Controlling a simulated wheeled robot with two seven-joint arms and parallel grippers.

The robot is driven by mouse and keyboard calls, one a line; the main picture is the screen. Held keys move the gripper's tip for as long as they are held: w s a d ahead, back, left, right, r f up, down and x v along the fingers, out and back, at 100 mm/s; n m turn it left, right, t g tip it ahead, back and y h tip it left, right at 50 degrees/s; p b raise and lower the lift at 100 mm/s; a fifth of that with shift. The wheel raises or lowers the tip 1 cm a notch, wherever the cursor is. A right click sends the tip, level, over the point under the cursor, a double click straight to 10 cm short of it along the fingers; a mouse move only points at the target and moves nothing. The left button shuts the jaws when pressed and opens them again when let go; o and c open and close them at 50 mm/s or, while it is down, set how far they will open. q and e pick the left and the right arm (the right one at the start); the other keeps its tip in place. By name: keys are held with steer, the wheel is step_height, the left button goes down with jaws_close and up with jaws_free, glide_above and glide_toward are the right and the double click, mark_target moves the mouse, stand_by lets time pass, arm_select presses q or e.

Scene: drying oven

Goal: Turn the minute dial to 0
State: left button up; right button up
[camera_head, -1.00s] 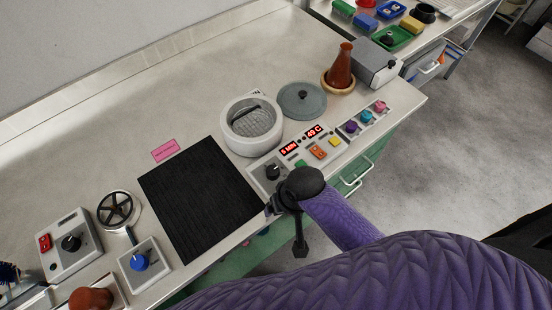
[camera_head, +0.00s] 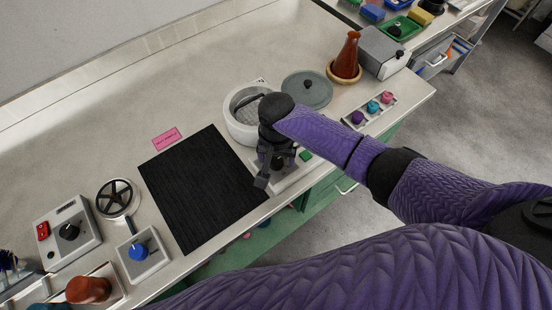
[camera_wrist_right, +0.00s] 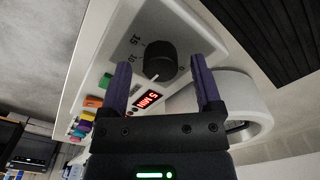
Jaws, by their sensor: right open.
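The minute dial is a round black knob (camera_wrist_right: 160,60) on a white sloped panel (camera_wrist_right: 105,50), with the numbers 15 and 10 printed beside it. A white mark on the knob points toward the red display (camera_wrist_right: 147,99), which reads 5 MIN. My right gripper (camera_wrist_right: 162,76) is open, its two fingers on either side of the knob with gaps visible; contact cannot be told. In the head view my right gripper (camera_head: 275,172) hangs over the panel and hides most of it, including the display. My left gripper is not in view.
A white round pot (camera_head: 240,128) stands right behind the panel, close to my gripper. A grey lid (camera_head: 308,90), a brown flask (camera_head: 347,55) and colored knobs (camera_head: 373,107) are to the right. A black mat (camera_head: 200,190) lies left. Other dial boxes (camera_head: 145,257) stand far left.

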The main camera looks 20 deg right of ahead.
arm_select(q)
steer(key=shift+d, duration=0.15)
arm_select(e)
steer(key=shift+f, duration=0.1)
steer(key=shift+c, duration=1)
jaws_close()
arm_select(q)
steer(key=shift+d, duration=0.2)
